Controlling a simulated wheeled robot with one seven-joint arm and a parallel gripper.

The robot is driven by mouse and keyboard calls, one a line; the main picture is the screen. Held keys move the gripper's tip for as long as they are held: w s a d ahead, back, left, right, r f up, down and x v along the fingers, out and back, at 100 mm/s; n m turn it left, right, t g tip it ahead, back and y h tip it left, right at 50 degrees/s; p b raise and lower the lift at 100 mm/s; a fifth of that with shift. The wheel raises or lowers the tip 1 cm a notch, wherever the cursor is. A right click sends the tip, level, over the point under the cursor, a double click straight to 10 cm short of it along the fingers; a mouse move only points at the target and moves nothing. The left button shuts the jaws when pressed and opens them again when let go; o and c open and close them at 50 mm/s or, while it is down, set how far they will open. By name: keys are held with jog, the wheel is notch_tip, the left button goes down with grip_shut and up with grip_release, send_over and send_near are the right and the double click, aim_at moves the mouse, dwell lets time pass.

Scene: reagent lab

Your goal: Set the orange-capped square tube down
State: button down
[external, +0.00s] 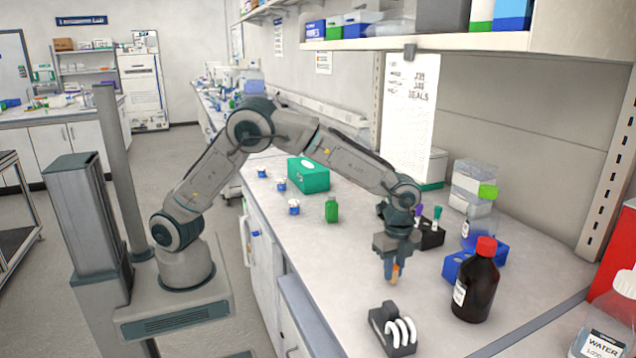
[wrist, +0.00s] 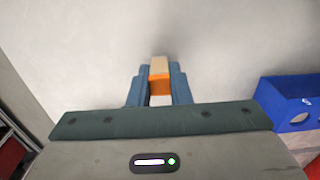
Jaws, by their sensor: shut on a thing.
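My gripper (external: 391,275) points down over the lab bench and is shut on the orange-capped square tube (external: 395,273). In the wrist view the tube's orange cap (wrist: 160,85) sits between the two blue-grey fingers (wrist: 159,88), with a pale tan part showing beyond it. The fingers hide much of the tube in the external view. The tube's lower end is close to the bench top (external: 345,262); I cannot tell whether it touches.
A brown bottle with a red cap (external: 476,285) and a blue rack (external: 458,266) stand to the right. A dark rack (external: 432,236) stands behind, a green bottle (external: 331,210) back left. Bench left of my gripper is clear.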

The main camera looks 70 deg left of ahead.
jog(key=shift+f, duration=0.15)
jog(key=c, duration=1.3)
grip_release()
jog(key=shift+c, duration=0.2)
